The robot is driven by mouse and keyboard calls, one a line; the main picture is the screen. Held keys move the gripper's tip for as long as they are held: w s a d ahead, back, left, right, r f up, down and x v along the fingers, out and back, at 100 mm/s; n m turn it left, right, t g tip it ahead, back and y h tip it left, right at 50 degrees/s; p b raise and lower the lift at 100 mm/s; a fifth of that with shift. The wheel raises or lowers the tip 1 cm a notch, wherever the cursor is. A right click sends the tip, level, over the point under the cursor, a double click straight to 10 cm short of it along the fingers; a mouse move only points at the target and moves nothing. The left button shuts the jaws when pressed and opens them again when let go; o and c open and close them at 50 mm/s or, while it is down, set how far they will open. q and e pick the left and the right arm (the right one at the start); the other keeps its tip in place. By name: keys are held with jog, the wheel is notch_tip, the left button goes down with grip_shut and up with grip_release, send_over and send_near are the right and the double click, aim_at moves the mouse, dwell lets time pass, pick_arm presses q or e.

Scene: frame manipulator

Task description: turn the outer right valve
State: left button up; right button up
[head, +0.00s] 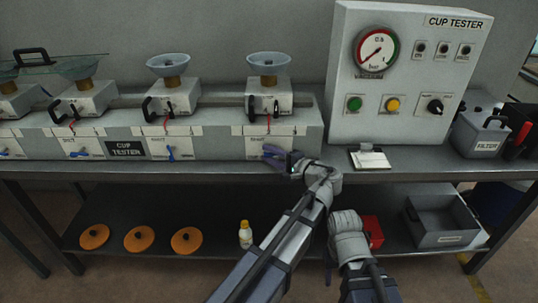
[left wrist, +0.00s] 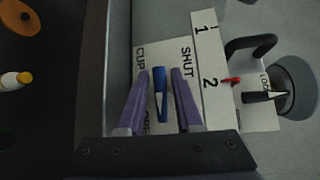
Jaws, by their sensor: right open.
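The outer right valve has a blue lever handle (left wrist: 161,93) on a white label plate marked SHUT. In the head view this rightmost station's label plate (head: 258,142) shows, but its handle is hidden behind my left gripper (head: 272,154). In the left wrist view my left gripper (left wrist: 162,100) is open. Its two purple fingers stand one on each side of the blue handle, with a gap on both sides. My right gripper (head: 328,268) is low in front of the bench, mostly hidden by my arms; only a bit of purple finger shows. It is away from the valve.
Several similar stations with blue handles and cups (head: 167,65) line the bench to the left. A cup tester panel (head: 405,80) and filter box (head: 482,135) stand right. The lower shelf holds orange discs (head: 139,238), a bottle (head: 245,235) and a grey bin (head: 447,222).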

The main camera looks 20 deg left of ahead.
pick_arm(q)
grip_shut()
dwell(0.3)
